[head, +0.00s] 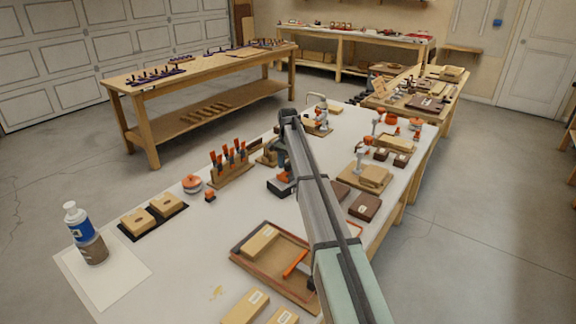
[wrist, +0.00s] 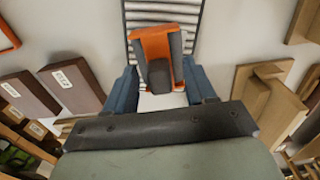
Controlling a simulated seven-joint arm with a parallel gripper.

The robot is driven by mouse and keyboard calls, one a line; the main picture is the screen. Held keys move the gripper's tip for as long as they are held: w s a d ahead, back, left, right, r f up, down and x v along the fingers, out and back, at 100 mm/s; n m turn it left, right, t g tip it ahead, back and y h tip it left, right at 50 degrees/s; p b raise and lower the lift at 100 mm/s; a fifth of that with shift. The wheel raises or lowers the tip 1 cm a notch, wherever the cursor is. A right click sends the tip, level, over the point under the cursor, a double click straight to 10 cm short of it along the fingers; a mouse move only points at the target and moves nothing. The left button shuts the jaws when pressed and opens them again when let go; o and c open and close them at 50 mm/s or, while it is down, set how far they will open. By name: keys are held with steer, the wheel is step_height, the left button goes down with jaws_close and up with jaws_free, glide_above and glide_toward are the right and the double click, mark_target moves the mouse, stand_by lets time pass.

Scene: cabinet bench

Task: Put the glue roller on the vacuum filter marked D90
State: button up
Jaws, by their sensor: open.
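In the wrist view an orange and dark grey object (wrist: 155,45), which may be the glue roller, sits between the fingers of my gripper (wrist: 163,88). The blue fingers stand open on either side of it; I cannot tell whether they touch it. A pale panel with dark stripes (wrist: 137,12) lies under or behind this object and may be a vacuum filter. No D90 mark is readable. In the head view my arm reaches across the white bench and hides most of the gripper, near a dark block (head: 280,188).
In the wrist view, brown labelled blocks (wrist: 72,85) stand left and tan blocks (wrist: 262,95) right. In the head view, a tray (head: 262,280), a rack of orange-handled tools (head: 230,165) and a bottle (head: 88,240) share the bench (head: 190,255). Bare bench shows between bottle and tray.

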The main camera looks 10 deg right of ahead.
mark_target(288, 163)
step_height(288, 163, up, 12)
steer(key=shift+r, duration=0.15)
stand_by(0.5)
